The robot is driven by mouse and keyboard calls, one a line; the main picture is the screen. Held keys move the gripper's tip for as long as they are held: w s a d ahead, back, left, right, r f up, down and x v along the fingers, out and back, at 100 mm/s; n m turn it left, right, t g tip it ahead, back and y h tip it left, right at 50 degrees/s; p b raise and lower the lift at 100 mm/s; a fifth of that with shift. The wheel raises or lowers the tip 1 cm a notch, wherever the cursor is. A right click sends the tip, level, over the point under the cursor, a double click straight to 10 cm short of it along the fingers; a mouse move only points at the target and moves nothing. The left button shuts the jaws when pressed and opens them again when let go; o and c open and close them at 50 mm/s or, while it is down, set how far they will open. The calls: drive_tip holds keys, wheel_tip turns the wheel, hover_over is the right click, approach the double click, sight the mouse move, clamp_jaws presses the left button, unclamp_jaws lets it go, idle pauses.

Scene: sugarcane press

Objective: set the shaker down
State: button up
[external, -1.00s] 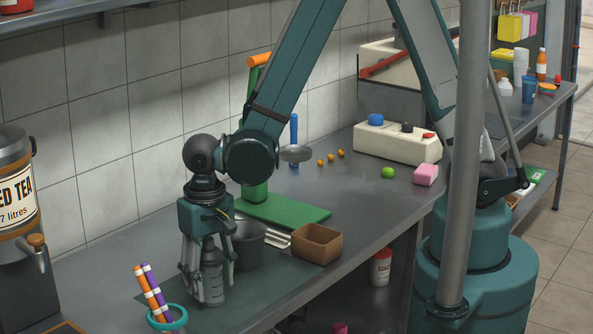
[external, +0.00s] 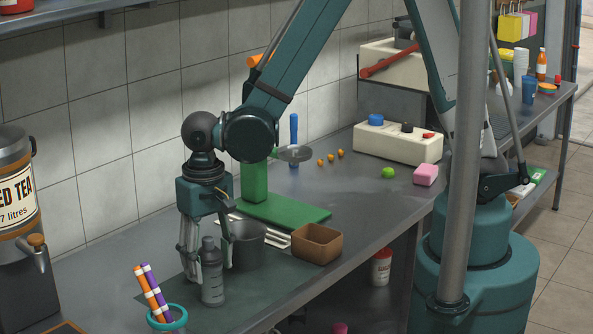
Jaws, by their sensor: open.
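The grey shaker (external: 212,277) stands upright on the dark mat (external: 185,292) near the front left of the counter. My gripper (external: 207,270) is open and points down, its fingers behind and to either side of the shaker's upper part. The shaker's cap and front show clear of the fingers in this view. I cannot tell whether any finger still touches it.
A dark grey pot (external: 249,246) stands close to the right of my gripper. A brown box (external: 316,244) and a green board (external: 285,211) lie beyond it. A teal-rimmed cup with striped straws (external: 167,316) is at the front left. The tea dispenser (external: 18,205) stands far left.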

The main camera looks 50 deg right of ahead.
sight(209, 237)
drive_tip(key=shift+r+p, duration=0.45)
drive_tip(key=shift+r, duration=3.3)
drive_tip(key=shift+d+r, duration=0.1)
drive_tip(key=shift+w+d+r, duration=0.1)
drive_tip(key=shift+d+r, duration=0.05)
drive_tip(key=shift+d, duration=0.05)
drive_tip(key=w+d+r+n+t+y, duration=0.1)
drive_tip(key=d+r+t, duration=0.1)
drive_tip(key=d+r, duration=0.5)
drive_tip(key=w+d+r+t, duration=0.1)
drive_tip(key=d+r, duration=0.4)
drive_tip(key=d, duration=0.5)
drive_tip(key=s+d+r+t, duration=0.2)
drive_tip(key=s+d+r, duration=0.1)
drive_tip(key=d, duration=0.5)
drive_tip(key=s+d+r+n+t+h, duration=0.1)
drive_tip(key=s+d+r, duration=0.3)
drive_tip(key=d, duration=0.4)
drive_tip(key=shift+d+r+t, duration=0.2)
drive_tip(key=shift+r+t, duration=0.05)
drive_tip(key=shift+t, duration=0.35)
